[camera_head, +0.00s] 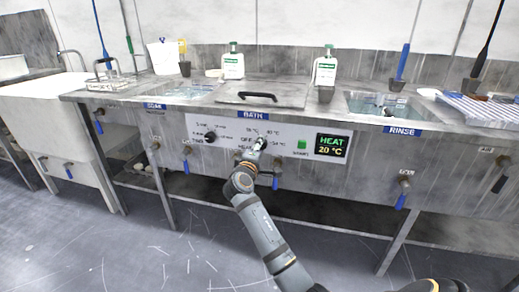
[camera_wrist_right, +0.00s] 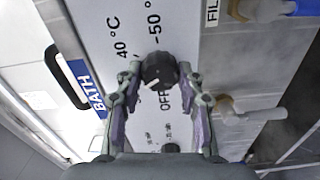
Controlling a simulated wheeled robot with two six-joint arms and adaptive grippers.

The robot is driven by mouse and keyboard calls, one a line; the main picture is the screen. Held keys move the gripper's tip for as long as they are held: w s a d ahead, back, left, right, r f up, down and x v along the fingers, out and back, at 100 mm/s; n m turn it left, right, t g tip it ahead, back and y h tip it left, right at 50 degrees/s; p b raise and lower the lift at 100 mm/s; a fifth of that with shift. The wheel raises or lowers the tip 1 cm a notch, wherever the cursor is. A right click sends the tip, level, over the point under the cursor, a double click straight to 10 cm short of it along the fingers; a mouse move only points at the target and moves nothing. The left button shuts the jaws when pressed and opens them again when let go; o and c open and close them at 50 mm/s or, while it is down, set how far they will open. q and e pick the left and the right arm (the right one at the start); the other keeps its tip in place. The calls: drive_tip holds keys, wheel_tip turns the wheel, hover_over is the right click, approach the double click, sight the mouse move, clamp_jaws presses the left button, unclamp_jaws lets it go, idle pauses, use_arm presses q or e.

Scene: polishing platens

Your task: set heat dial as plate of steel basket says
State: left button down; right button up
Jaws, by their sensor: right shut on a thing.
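The heat dial (camera_wrist_right: 159,70) is a round black knob on the white control panel (camera_head: 225,131). My right gripper (camera_head: 259,146) reaches up to the panel in the head view. In the right wrist view its fingers (camera_wrist_right: 160,76) are shut on the dial, one on each side. A white mark on the knob is on the side towards the OFF label. Labels reading 40 °C and 50 °C show around it. The heat display (camera_head: 332,146) reads 20 °C. A steel wire basket (camera_head: 108,80) stands at the counter's left; I cannot read any plate on it. My left gripper is out of view.
A second black knob (camera_head: 210,137) sits left on the panel. The lidded bath (camera_head: 285,91) is above, with the rinse basin (camera_head: 372,104) to its right. Blue-handled taps (camera_head: 401,200) stick out along the front. White bottles (camera_head: 233,64) stand behind.

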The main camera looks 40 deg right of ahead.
idle(0.4)
drive_tip(key=o, duration=1.2)
drive_tip(key=shift+c, duration=0.2)
drive_tip(key=v, duration=0.7)
drive_tip(key=shift+s+a, duration=0.15)
drive_tip(key=shift+a, duration=0.05)
